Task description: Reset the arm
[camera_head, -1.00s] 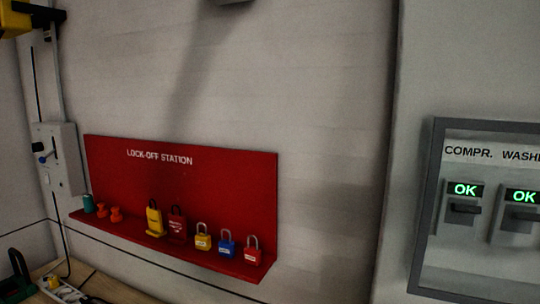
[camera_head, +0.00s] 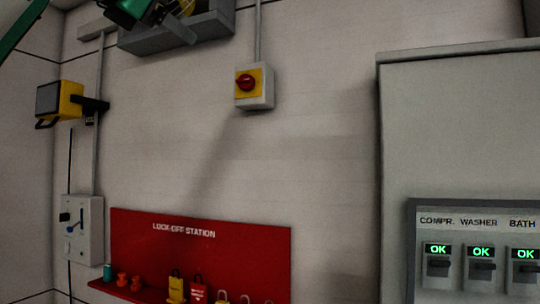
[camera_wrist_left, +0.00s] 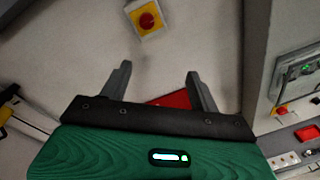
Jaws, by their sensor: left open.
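My left gripper (camera_head: 186,22) shows at the top left of the head view, partly cut off by the top edge, with a green arm part in the corner beside it. In the left wrist view, my left gripper (camera_wrist_left: 160,82) has its two dark fingers spread apart with nothing between them. Beyond the fingers are the pale wall and part of the red board. My right gripper is in neither view.
A red rotary switch (camera_head: 246,83) on a yellow plate is on the wall. Below are the red lock-off station (camera_head: 200,255) with padlocks and a grey switch box (camera_head: 82,230). A yellow lamp (camera_head: 60,103) juts out at left. A grey cabinet (camera_head: 450,130) stands at right.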

